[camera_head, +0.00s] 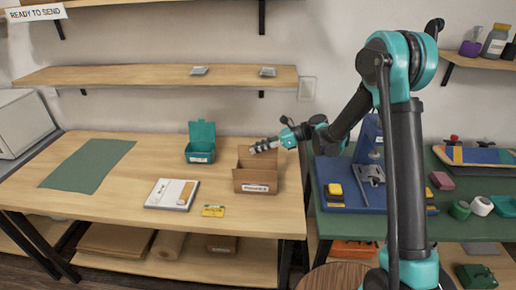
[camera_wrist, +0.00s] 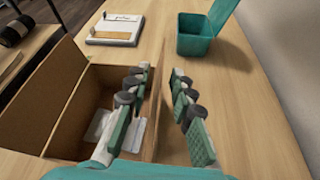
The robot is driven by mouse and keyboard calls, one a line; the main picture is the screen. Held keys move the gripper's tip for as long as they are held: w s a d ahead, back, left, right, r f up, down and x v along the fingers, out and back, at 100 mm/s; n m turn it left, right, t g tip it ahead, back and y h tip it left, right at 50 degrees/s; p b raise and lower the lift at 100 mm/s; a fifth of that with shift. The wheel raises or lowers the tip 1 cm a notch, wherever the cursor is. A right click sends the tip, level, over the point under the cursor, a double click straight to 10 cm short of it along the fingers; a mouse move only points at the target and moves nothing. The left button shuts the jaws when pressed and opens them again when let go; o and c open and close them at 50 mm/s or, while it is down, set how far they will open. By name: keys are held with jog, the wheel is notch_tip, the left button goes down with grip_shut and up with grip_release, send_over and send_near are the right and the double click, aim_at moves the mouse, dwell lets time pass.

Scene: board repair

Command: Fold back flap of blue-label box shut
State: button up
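The brown cardboard box (camera_head: 256,185) stands open on the wooden table, a small printed label (camera_head: 255,188) on its front. In the wrist view the box (camera_wrist: 95,85) is at left and its inside shows. Its back flap (camera_wrist: 151,110) stands upright, seen nearly edge-on. My gripper (camera_head: 264,146) is above the box's back side. In the wrist view the gripper (camera_wrist: 155,115) is open, with one finger on the box-interior side of the flap and the other outside. I see a gap at the outer finger; contact at the inner finger is unclear. Pale shapes (camera_wrist: 98,125) show inside, partly hidden.
A teal open box (camera_head: 200,145) stands behind left of the cardboard box. A green mat (camera_head: 87,165) lies farther left. The table's right edge is close to the box.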

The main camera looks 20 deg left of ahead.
aim_at(257, 159)
jog(key=shift+c, duration=0.3)
grip_shut()
jog(key=shift+s, duration=0.1)
jog(key=s+n+t, duration=0.2)
jog(key=n, duration=0.1)
jog(key=s+d+n+t+y, duration=0.1)
jog(key=n, duration=0.1)
jog(key=shift+s+f+t, duration=0.15)
jog(key=shift+f+t, duration=0.15)
jog(key=shift+t, duration=0.1)
jog(key=shift+s+d+f+n+t+y, duration=0.1)
jog(key=shift+s+f+n+t+y, duration=0.25)
jog(key=shift+n, duration=0.5)
jog(key=shift+s+f+n+t+y, duration=0.25)
jog(key=shift+s+n+t, duration=0.1)
jog(key=shift+n, duration=0.5)
